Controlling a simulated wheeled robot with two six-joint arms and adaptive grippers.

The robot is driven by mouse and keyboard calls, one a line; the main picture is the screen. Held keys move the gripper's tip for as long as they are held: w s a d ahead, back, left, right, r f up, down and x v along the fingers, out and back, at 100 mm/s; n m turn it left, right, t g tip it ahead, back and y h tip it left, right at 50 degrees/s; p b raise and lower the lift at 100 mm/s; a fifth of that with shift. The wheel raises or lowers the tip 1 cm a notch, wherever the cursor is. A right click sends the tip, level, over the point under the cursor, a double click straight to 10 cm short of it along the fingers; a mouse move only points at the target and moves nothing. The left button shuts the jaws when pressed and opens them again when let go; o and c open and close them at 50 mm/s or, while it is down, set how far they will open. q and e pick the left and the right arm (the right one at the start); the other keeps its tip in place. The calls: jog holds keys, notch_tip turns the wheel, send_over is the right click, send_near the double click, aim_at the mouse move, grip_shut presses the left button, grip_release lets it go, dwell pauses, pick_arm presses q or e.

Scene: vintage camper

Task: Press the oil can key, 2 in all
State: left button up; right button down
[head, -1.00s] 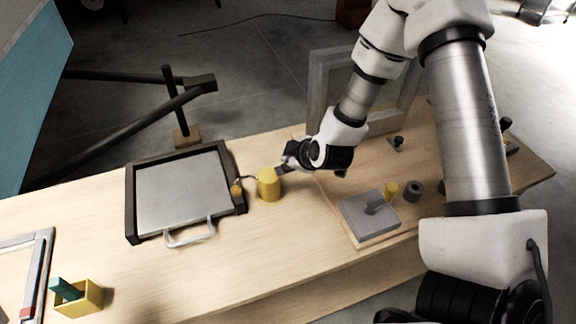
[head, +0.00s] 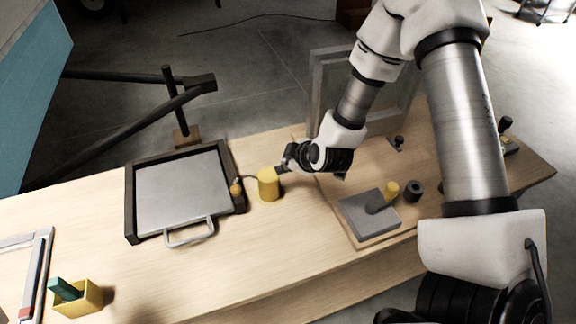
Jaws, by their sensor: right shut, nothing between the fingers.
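The oil can (head: 268,186) is a small yellow cylinder with a thin dark spout curving left, standing upright on the wooden bench. My right gripper (head: 283,168) is shut and empty, with its fingertips at the upper right of the can's top. I cannot tell whether the tips touch the can. The key on the can is hidden or too small to make out. My left gripper is not in view.
A framed grey plate with a handle (head: 183,190) lies left of the can. A grey block with a yellow-ended lever (head: 370,215) and a dark ring (head: 414,189) are at right. A yellow box (head: 78,297) stands front left. Bare bench (head: 270,245) lies in front.

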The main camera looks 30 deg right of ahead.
jog(key=shift+s+f+b, duration=0.1)
jog(key=shift+f+b, duration=0.2)
jog(key=shift+f, duration=0.3)
dwell(1.1)
jog(key=shift+r+p, duration=1)
jog(key=shift+p, duration=0.05)
jog(key=shift+r+p, duration=0.55)
notch_tip(320, 180, up, 4)
jog(key=p, duration=0.4)
jog(key=shift+f, duration=0.1)
